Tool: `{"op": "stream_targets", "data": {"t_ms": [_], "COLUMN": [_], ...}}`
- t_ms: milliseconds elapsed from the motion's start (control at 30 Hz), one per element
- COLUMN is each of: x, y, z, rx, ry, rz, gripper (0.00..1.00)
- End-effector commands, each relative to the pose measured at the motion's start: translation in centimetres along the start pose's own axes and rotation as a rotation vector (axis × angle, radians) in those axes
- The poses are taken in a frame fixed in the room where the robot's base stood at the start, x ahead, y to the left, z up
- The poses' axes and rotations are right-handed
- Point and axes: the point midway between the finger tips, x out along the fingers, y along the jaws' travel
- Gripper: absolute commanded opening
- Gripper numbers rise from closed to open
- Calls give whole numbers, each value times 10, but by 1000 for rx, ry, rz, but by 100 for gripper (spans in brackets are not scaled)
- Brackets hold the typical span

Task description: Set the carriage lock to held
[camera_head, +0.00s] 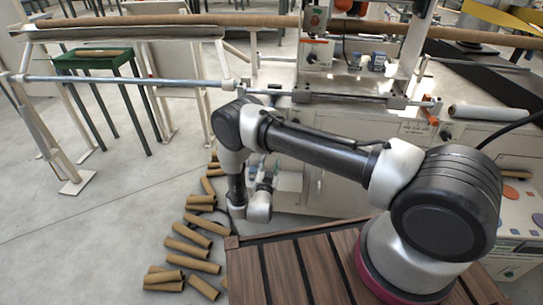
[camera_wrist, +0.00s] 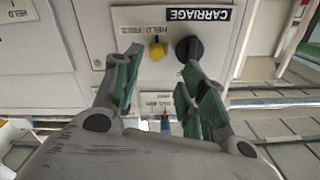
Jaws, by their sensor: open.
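In the wrist view, a pale panel (camera_wrist: 218,58) with a black CARRIAGE label (camera_wrist: 198,13) appears upside down. Two small words, which seem to read HELD and FREE, sit above the yellow knob in the picture. My gripper (camera_wrist: 161,72) is open and empty, its green-padded fingers spread toward the panel. The yellow knob shows between the fingertips, and the black knob lies just above the right fingertip. I cannot tell whether any finger touches the panel. The head view does not show these knobs.
In the head view, several cardboard tubes (camera_head: 189,248) lie on the floor left of my slatted wooden deck. A green table (camera_head: 95,60) stands at the back left. Open floor lies at left.

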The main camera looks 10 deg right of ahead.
Motion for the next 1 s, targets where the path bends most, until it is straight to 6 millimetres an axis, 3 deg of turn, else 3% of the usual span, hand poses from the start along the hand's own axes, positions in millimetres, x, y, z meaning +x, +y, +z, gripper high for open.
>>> {"op": "stream_targets", "data": {"t_ms": [100,233,767,867,1000], "x": [-19,-30,-32,-32,-42], "y": [-1,-1,0,4,16], "z": [0,0,0,13,67], "rx": [-1,0,-4,-21,-83], "ry": [-1,0,1,-54,-297], "rz": [-2,-2,0,17,36], "gripper": [42,42,42,42,42]}}
